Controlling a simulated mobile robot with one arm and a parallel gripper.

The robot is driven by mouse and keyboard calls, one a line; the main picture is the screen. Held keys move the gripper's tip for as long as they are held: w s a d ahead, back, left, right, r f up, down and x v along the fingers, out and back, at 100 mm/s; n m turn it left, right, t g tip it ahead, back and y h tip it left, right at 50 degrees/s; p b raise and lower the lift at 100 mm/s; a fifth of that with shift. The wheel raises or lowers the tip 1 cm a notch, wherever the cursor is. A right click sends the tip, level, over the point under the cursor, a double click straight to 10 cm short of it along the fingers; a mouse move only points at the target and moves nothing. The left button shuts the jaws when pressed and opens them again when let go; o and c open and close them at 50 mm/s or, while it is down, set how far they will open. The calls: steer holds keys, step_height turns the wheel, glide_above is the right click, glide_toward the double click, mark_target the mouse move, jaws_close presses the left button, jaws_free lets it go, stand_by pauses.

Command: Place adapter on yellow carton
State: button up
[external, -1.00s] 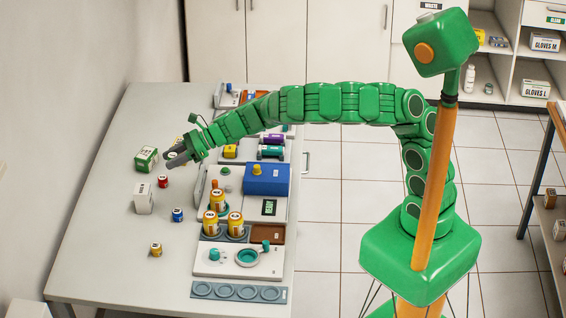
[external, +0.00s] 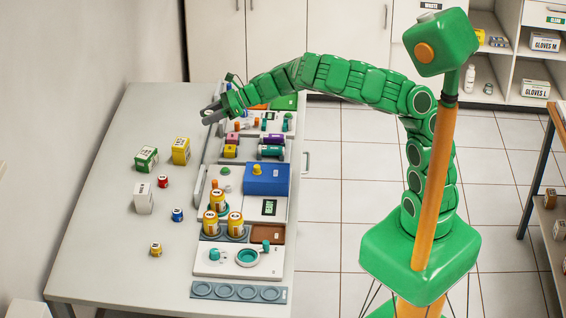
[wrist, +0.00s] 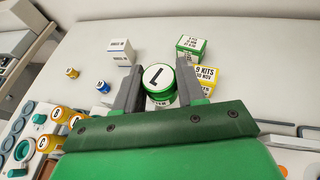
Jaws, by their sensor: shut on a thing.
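My gripper (wrist: 158,68) is shut on a round green and white adapter (wrist: 158,76) with a black L on its top; the lettering on its side is only partly readable. In the external view my gripper (external: 213,113) is up over the far part of the table, and the adapter cannot be made out there. The yellow carton (external: 181,150) stands upright on the table, below and left of my gripper in that view. It also shows in the wrist view (wrist: 207,80), partly hidden behind the right finger, apart from the adapter.
A green carton (external: 146,159) stands left of the yellow one, with a white carton (external: 144,198) nearer. Small red (external: 162,181), blue (external: 178,214) and yellow (external: 156,250) jars stand around. Trays and several orange jars fill the table's right side. Its left side is mostly clear.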

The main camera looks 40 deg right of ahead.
steer(key=shift+w+a+f, duration=1.45)
steer(key=shift+w+f, duration=0.3)
steer(key=shift+w, duration=2)
glide_above(180, 142)
steer(key=s, duration=0.2)
steer(key=shift+w+d+f, duration=0.1)
steer(key=shift+w+f, duration=0.05)
steer(key=shift+f, duration=1.05)
steer(key=shift+w+d+f, duration=0.1)
steer(key=shift+f, duration=1.1)
steer(key=shift+w+a+f, duration=0.15)
steer(key=shift+w+f, duration=0.2)
steer(key=shift+w, duration=0.05)
steer(key=shift+w+f, duration=0.1)
steer(key=shift+w+f, duration=0.1)
steer(key=shift+f, duration=1.6)
steer(key=shift+f, duration=0.15)
steer(key=o, duration=1.1)
steer(key=shift+c, duration=0.2)
